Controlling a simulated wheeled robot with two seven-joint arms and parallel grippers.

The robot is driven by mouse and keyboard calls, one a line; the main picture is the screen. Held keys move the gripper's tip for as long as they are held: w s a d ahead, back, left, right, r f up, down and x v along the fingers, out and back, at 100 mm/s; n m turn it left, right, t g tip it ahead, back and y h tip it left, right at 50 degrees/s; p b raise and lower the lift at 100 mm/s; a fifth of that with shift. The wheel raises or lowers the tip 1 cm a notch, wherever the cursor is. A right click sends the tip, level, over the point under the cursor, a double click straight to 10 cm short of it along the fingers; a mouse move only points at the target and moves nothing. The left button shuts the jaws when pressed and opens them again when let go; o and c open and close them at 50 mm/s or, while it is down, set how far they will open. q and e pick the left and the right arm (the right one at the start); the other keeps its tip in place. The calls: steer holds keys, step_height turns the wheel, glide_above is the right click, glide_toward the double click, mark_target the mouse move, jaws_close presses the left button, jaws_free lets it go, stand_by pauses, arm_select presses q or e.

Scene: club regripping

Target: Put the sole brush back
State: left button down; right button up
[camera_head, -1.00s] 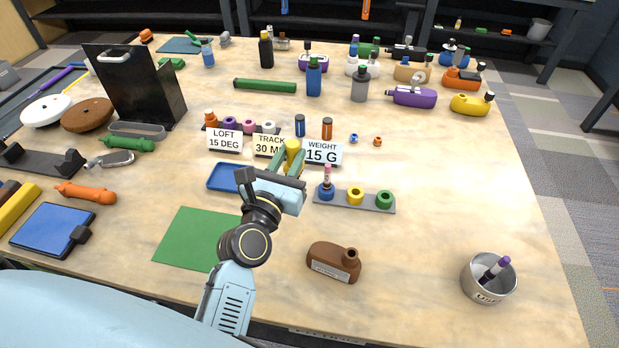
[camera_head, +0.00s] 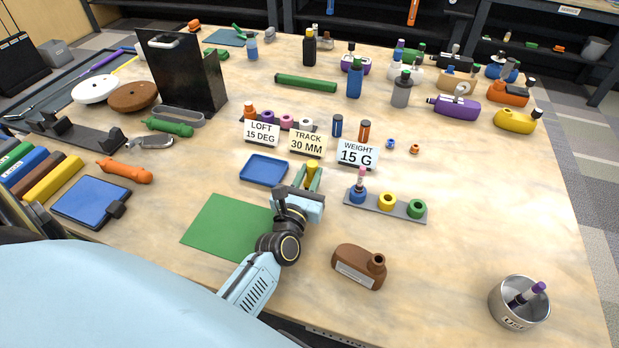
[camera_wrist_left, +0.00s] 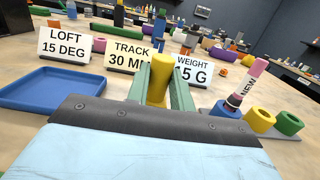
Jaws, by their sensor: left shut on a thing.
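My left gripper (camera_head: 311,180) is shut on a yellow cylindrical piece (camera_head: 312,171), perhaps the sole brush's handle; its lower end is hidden. In the left wrist view the yellow piece (camera_wrist_left: 160,80) stands nearly upright between the green fingers. The gripper is between the blue tray (camera_head: 246,179) and the grey holder (camera_head: 402,214). The holder has a blue, a yellow (camera_head: 387,200) and a green ring socket (camera_head: 417,208). A pink-topped stick marked NEW (camera_wrist_left: 248,82) stands in the blue socket; the yellow and green ones look empty. My right gripper is not in view.
Cards reading LOFT, TRACK (camera_head: 307,143) and WEIGHT (camera_head: 357,153) stand just behind the gripper. A green mat (camera_head: 225,228) lies front left, a brown bottle (camera_head: 358,266) front right. A metal cup (camera_head: 520,312) holds a purple-topped stick. The table's right middle is clear.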

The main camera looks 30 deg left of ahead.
arm_select(q)
steer(key=shift+f, duration=0.15)
steer(key=c, duration=1.2)
jaws_free()
steer(key=shift+r, duration=0.2)
steer(key=v, duration=1.2)
steer(key=shift+b, duration=0.4)
